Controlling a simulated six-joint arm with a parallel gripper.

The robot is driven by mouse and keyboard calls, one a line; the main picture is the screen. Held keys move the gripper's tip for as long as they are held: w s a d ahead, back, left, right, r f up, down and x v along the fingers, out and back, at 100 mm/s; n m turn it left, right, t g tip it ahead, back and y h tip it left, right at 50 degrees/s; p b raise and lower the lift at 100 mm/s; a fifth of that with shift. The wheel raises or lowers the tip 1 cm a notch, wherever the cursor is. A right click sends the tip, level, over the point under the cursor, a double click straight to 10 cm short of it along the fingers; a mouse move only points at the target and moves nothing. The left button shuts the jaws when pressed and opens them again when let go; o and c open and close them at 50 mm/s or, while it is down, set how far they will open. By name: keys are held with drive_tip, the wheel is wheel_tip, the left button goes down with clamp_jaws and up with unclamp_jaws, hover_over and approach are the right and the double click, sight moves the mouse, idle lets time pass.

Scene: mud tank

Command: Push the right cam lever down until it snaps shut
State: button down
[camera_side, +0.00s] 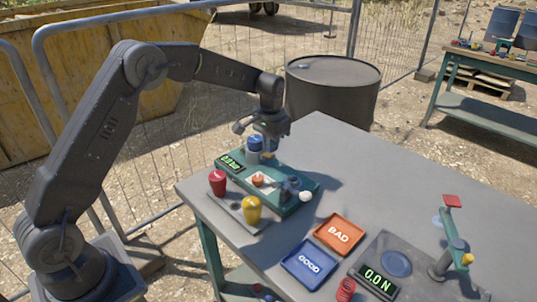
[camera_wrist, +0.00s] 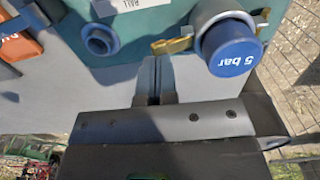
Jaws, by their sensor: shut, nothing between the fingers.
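The blue cap marked "5 bar" (camera_wrist: 236,50) sits on a grey coupling on the green fixture (camera_side: 300,202). In the wrist view, one brass cam lever (camera_wrist: 172,45) sticks out to the left of the cap. Another brass piece (camera_wrist: 263,21) shows at its right edge. The picture is turned around, so I cannot tell for sure which is the right lever. My gripper (camera_wrist: 155,68) is shut and empty, with its fingertips beside the left-hand brass lever; contact is unclear. In the side view my gripper (camera_side: 270,138) is just above the fixture, close to the blue cap (camera_side: 254,143).
The fixture also carries a display (camera_side: 231,163) and a blue port (camera_wrist: 99,40). A red knob (camera_side: 217,182) and a yellow knob (camera_side: 252,209) stand in front.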

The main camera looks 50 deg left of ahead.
sight(271, 155)
drive_tip(key=shift+f, duration=1.75)
idle(0.5)
drive_tip(key=shift+r, duration=4.2)
